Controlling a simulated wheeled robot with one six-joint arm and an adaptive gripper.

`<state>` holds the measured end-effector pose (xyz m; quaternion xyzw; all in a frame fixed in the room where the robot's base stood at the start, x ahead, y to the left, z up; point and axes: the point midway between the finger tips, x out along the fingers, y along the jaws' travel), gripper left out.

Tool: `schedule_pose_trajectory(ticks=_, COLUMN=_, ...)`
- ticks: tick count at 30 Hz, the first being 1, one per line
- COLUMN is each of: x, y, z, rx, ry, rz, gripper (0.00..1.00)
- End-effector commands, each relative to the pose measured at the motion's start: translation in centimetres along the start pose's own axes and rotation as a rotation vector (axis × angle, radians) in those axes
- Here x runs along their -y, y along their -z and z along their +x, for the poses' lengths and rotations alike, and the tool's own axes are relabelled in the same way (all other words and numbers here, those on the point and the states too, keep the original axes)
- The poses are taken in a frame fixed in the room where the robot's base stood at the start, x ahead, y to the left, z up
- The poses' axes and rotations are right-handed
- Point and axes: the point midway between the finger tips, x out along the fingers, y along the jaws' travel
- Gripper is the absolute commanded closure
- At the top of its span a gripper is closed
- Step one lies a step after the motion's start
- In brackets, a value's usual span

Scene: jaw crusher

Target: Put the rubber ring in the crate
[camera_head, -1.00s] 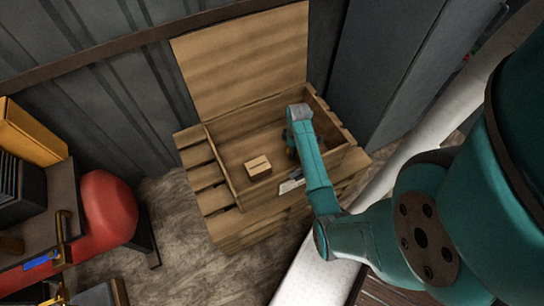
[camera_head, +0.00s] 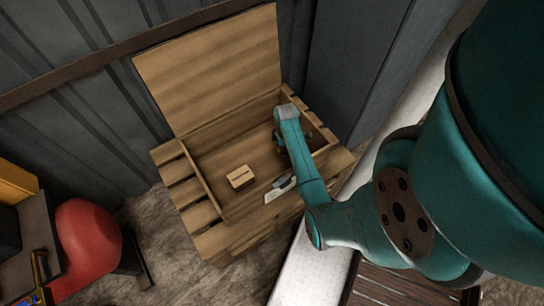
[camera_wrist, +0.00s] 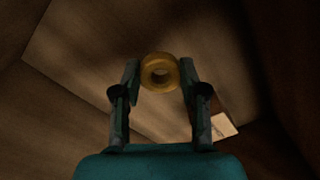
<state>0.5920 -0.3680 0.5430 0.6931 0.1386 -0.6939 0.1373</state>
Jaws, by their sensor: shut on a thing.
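The rubber ring (camera_wrist: 160,72) is a yellow-brown ring between the fingertips in the wrist view. My gripper (camera_wrist: 160,75) is shut on it, with a finger on each side. The crate (camera_head: 196,214) is a slatted wooden box with its lid (camera_head: 215,70) standing open at the back. In the head view my arm reaches over the crate's right part. The gripper's fingers are mostly hidden behind my wrist there, and the ring cannot be made out. The wrist view looks onto brown wooden surfaces beyond the ring.
A small cardboard box (camera_head: 240,177) lies inside the crate, left of my arm. A pale label (camera_head: 279,190) shows near the crate's front. A grey cabinet (camera_head: 355,60) stands close on the right. A rounded red object (camera_head: 88,235) is at the left.

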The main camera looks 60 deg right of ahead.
Motion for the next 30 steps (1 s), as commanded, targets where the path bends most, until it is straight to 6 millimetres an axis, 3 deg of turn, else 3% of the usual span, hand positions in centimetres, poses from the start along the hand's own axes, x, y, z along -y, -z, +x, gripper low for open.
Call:
schedule_pose_trajectory(ticks=3, x=-0.1, y=0.0, z=2.0, rx=0.000, ry=0.001, rz=0.000, gripper=0.84)
schedule_pose_trajectory(ticks=18, x=-0.1, y=0.0, z=7.2, rx=0.000, ry=-0.001, rz=0.000, gripper=0.84)
schedule_pose_trajectory(ticks=30, x=-0.1, y=0.0, z=7.7, rx=0.000, ry=0.000, rz=0.000, gripper=0.84)
